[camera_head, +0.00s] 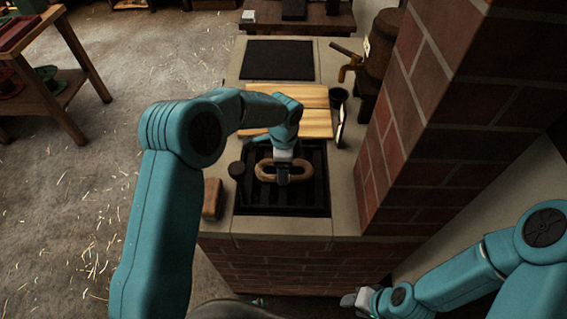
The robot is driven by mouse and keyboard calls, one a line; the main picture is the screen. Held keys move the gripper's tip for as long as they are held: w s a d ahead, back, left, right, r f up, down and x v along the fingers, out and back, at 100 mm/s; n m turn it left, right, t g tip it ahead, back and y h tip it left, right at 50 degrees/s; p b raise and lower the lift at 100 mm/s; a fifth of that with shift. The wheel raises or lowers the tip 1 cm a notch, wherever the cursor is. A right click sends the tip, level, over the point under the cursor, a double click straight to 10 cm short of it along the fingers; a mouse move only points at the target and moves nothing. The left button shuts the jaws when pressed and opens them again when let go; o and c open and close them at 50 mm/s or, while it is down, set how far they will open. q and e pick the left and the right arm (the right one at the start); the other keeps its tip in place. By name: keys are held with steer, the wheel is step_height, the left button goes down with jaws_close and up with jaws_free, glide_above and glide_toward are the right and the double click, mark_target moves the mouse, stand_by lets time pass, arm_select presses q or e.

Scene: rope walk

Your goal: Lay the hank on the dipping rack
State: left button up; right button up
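The hank (264,172) is a tan oval loop of rope at the dark slatted dipping rack (310,200) on the brick counter. It looks flat, but I cannot tell whether it rests on the slats or hangs just above them. My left gripper (283,177) points down at the middle of the hank and covers part of it. Its fingers are too small and dark to show whether they are open or shut on the rope. My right gripper (358,300) is low in front of the counter, away from the hank, and its fingers are unclear.
Wooden boards (308,96) lie behind the rack, with a black mat (277,60) farther back. A brick pillar (425,110) and a barrel with a tap (383,42) bound the right side.

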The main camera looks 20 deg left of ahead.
arm_select(q)
steer(key=shift+f, duration=0.15)
steer(key=o, duration=0.9)
steer(key=shift+r, duration=0.55)
step_height(320, 180, up, 11)
steer(key=b, duration=0.1)
steer(key=shift+r, duration=0.15)
steer(key=shift+r, duration=0.1)
